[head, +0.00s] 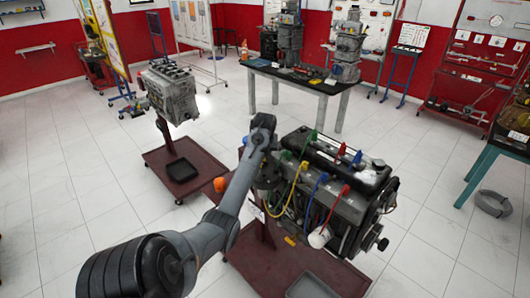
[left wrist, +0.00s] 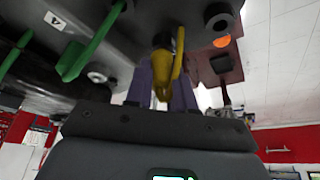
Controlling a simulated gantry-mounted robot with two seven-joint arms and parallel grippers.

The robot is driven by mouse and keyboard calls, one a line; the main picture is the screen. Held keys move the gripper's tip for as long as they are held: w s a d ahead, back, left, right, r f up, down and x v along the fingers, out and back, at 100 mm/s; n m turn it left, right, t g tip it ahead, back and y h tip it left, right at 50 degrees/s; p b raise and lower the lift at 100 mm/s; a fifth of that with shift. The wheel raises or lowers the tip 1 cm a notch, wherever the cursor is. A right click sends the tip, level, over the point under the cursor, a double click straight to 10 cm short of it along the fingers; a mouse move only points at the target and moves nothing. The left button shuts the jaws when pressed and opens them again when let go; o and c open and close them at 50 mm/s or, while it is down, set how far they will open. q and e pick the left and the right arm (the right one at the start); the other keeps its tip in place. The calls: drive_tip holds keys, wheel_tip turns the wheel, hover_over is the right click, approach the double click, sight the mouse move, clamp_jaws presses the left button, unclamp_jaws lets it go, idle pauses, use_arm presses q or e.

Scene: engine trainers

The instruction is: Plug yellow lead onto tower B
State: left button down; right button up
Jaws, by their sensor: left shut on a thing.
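The yellow lead (head: 291,203) hangs in a loop at the left end of the engine (head: 345,205). Its yellow boot shows in the left wrist view (left wrist: 163,66), between the two purple-grey fingers of my left gripper (left wrist: 163,82), which is shut on it. In the head view my left gripper (head: 267,180) is at the engine's left end, partly hidden by my arm. A pale label (left wrist: 55,20) with one character shows at the wrist view's upper left; I cannot read it surely. I cannot tell which part is tower B. My right gripper is not in view.
Green (head: 313,136), blue (head: 322,180) and red (head: 345,190) leads stand close by on the engine. A green lead (left wrist: 88,48) is left of my fingers. An orange part (head: 221,184) is left of my arm.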

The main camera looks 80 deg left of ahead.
use_arm(q)
drive_tip(key=shift+f, duration=0.15)
idle(0.6)
drive_tip(key=shift+f+p, duration=0.15)
drive_tip(key=shift+p, duration=0.35)
drive_tip(key=c, duration=0.9)
unclamp_jaws()
